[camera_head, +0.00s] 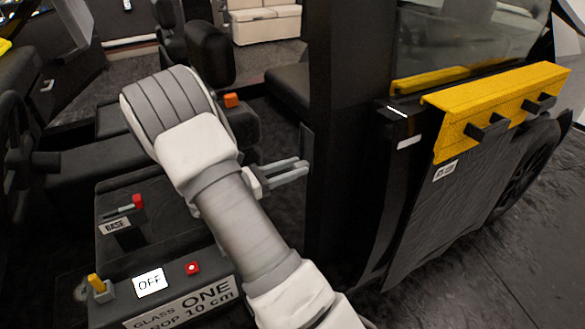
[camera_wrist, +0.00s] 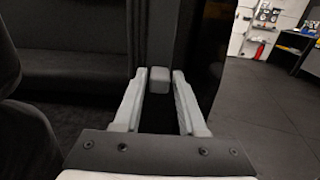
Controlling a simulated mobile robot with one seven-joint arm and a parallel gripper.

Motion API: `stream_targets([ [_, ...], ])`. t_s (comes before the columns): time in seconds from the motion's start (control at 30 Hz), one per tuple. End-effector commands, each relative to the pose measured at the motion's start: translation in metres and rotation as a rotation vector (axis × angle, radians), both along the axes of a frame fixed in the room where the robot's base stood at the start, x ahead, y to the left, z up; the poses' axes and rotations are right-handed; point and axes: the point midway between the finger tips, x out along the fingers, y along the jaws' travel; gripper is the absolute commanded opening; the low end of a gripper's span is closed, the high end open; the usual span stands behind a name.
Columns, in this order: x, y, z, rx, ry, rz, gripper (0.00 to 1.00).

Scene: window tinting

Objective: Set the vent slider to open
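My gripper (camera_head: 305,167) is beside the dark door pillar, its two fingers pointing right. In the wrist view my gripper (camera_wrist: 159,74) is open, with a finger on each side. A small grey rounded block (camera_wrist: 159,81) shows between the fingertips, with a slim gap on each side. It may be the vent slider's knob, but I cannot tell for certain. No vent label or slider setting is readable.
A control box holds a red-knobbed lever (camera_head: 137,201) by a BASE label (camera_head: 115,226), a yellow lever (camera_head: 96,283), an OFF display (camera_head: 149,282) and a red button (camera_head: 192,267). The pillar (camera_head: 345,120) stands close right of my gripper. A yellow-topped door (camera_head: 500,105) is further right.

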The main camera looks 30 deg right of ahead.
Motion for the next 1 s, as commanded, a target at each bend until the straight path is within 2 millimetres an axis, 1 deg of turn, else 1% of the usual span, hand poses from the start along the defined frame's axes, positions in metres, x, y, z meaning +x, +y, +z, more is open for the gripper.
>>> stream_targets([
  [0.03, 0.0000, 0.0002, 0.0000, 0.000, 0.000, 0.000, 0.29],
  [0.2, 0.0000, 0.0003, -0.0001, 0.000, 0.000, 0.000, 0.00],
  [1.0, -0.0001, 0.0006, -0.0003, 0.000, 0.000, 0.000, 0.00],
])
